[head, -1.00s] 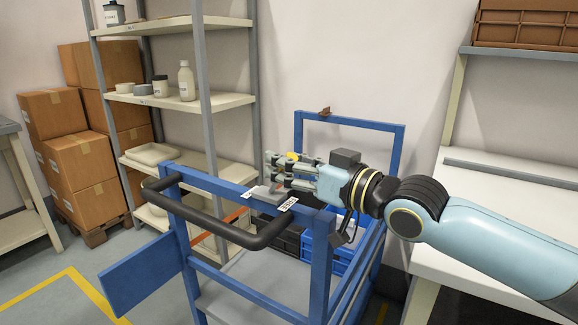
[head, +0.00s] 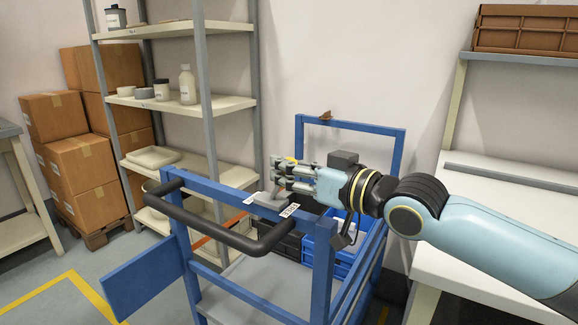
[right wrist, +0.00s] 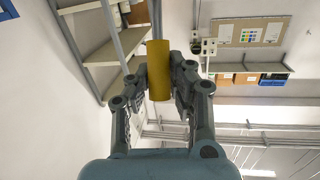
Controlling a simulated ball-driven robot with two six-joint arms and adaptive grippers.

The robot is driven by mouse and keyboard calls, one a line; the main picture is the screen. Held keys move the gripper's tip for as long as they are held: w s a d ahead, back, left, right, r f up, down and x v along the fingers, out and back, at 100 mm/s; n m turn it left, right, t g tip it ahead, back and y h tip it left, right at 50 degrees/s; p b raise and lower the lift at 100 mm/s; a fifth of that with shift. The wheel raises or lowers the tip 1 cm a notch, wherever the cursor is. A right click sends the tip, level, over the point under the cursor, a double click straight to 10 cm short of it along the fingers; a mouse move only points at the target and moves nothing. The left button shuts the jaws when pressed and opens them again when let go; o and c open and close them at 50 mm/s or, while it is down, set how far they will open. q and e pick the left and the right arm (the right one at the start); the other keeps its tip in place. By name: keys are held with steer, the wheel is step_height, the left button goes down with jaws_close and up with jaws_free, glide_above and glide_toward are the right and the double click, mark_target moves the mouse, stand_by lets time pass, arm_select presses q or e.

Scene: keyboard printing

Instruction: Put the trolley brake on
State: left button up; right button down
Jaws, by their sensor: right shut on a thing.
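The blue trolley (head: 322,262) stands in front of me with a black push handle (head: 222,234). A grey brake mount (head: 270,200) sits on its top rail between two white labels. My right gripper (head: 284,172) is just above this mount, coming in from the right. It is shut on a yellow cylindrical grip (right wrist: 158,70), which stands between both fingers in the right wrist view. In the head view the fingers hide most of the grip and lever. The label text is too small to read. My left gripper is not in view.
Blue and dark crates (head: 318,240) sit inside the trolley. A white table (head: 480,240) stands at the right. A shelf rack (head: 215,110) and cardboard boxes (head: 82,165) are at the left. Floor is free at the front left.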

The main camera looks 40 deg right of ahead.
steer(key=shift+w+r+g+p, duration=0.2)
steer(key=shift+r+g+p, duration=0.1)
steer(key=shift+p, duration=0.05)
steer(key=w+g+p, duration=0.1)
steer(key=p, duration=0.1)
steer(key=w+a+r+g+h+p, duration=0.1)
steer(key=p, duration=0.1)
steer(key=w+g+p, duration=0.1)
steer(key=p, duration=0.2)
steer(key=shift+a+r+n+g, duration=0.15)
steer(key=shift+r+n+g, duration=0.15)
steer(key=shift+g, duration=0.1)
steer(key=w+g+p, duration=0.1)
steer(key=p, duration=0.2)
steer(key=w+a+f+g+h+p, duration=0.1)
steer(key=g+p, duration=0.1)
steer(key=p, duration=0.2)
steer(key=w+g+h+p, duration=0.1)
steer(key=g+p, duration=0.1)
steer(key=p, duration=0.1)
steer(key=shift+w+a+f+n, duration=0.15)
steer(key=shift+w+a+n, duration=0.05)
steer(key=shift+n, duration=0.1)
steer(key=shift+w+a+f+g+h+p, duration=0.1)
steer(key=shift+w+f+g+h+p, duration=0.25)
steer(key=shift+g+p, duration=0.4)
steer(key=shift+f+p, duration=0.15)
steer(key=shift+p, duration=0.15)
